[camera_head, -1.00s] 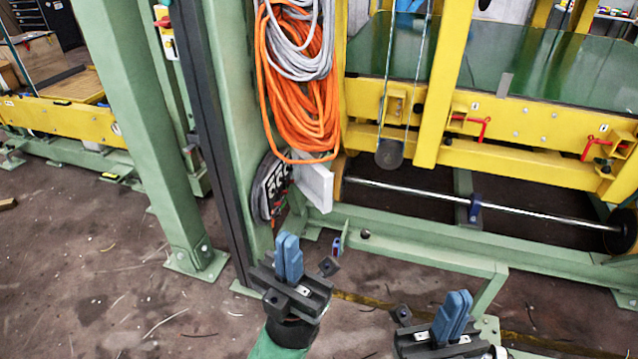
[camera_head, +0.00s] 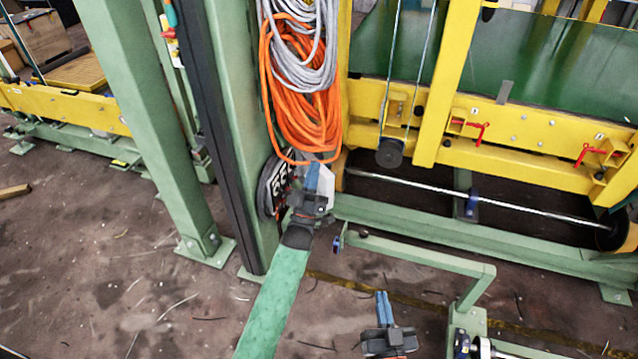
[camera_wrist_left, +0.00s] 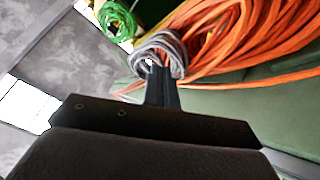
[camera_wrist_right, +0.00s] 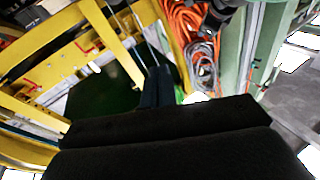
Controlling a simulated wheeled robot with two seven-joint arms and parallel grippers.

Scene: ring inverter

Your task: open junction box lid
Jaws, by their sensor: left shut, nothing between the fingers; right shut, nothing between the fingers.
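A pale grey-white box (camera_head: 328,188), which looks like the junction box, sits low on the green post below the hanging cables. My left gripper (camera_head: 318,178) is shut and empty, with its blue fingers in front of the box and overlapping it in the head view. I cannot tell whether they touch. The gripper hides much of the box, and the lid's state is unclear. The shut left fingers (camera_wrist_left: 162,88) also show in the left wrist view, where the box cannot be made out. My right gripper (camera_head: 384,308) is shut and empty, low and away from the box.
Orange cable (camera_head: 300,95) and grey cable (camera_head: 308,55) hang above the box. A round black-and-white object (camera_head: 273,188) is on the post, left of my left gripper. A green floor bracket (camera_head: 425,257) stands between the box and my right gripper. Yellow beams (camera_head: 480,145) fill the right side.

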